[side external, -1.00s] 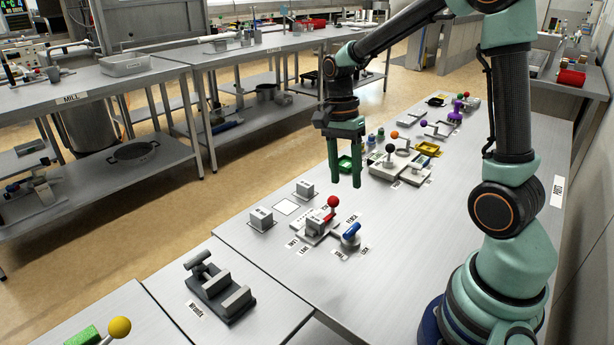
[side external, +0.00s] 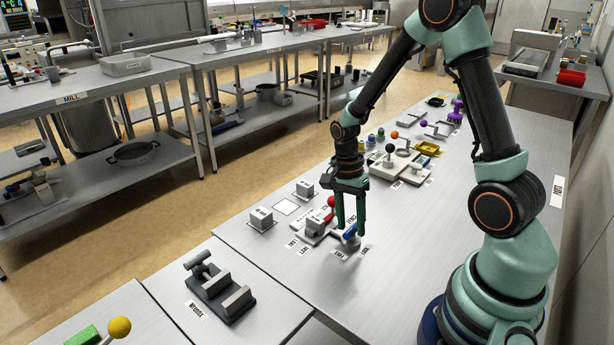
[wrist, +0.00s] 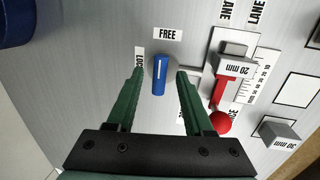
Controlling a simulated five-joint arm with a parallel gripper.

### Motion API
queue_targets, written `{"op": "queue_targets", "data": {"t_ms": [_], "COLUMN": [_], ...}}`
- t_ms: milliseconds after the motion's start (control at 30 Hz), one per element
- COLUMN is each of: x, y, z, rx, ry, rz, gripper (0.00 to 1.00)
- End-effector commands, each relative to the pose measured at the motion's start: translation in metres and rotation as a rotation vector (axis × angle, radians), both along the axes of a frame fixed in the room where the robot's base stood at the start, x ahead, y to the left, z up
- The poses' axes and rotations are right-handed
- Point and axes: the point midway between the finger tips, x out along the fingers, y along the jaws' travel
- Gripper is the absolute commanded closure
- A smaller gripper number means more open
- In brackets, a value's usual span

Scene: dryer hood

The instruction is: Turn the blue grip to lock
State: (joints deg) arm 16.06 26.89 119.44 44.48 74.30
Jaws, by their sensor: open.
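The blue grip (wrist: 160,78) is a short bar with a white line on it. In the wrist view its long axis runs up and down the picture, its upper end towards the FREE label (wrist: 168,34). The LOCK label (wrist: 140,60) is to its left, partly behind a finger. My gripper (wrist: 160,74) is open, one green finger on each side of the grip with gaps showing. In the side view my gripper (side external: 351,229) points down at the blue grip (side external: 350,233), which its fingers partly hide. I cannot tell how far down the fingers reach.
A red-knobbed lever (wrist: 222,120) with a grey 20 mm block (wrist: 233,66) stands close right of my gripper. A grey 30 mm block (wrist: 279,131) is further right. In the side view a grey lever device (side external: 402,167) stands behind.

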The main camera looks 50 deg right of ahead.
Motion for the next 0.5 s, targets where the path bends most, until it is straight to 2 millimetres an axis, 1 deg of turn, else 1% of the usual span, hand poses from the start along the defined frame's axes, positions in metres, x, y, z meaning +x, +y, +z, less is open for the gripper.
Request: {"op": "queue_targets", "data": {"t_ms": [267,367,400,433,500], "x": [-0.0005,-0.0004,-0.0004,-0.0003,-0.0002], "y": [0.0000,0.0001,0.0001,0.0001,0.0001], "z": [-0.0014,-0.0013,-0.0014,-0.0013,-0.0012], "rx": [0.000,0.000,0.000,0.000,0.000], "ry": [0.000,0.000,0.000,0.000,0.000], "rz": [0.000,0.000,0.000,0.001,0.001], "gripper": [0.48,0.82,0.98,1.00,1.00]}}
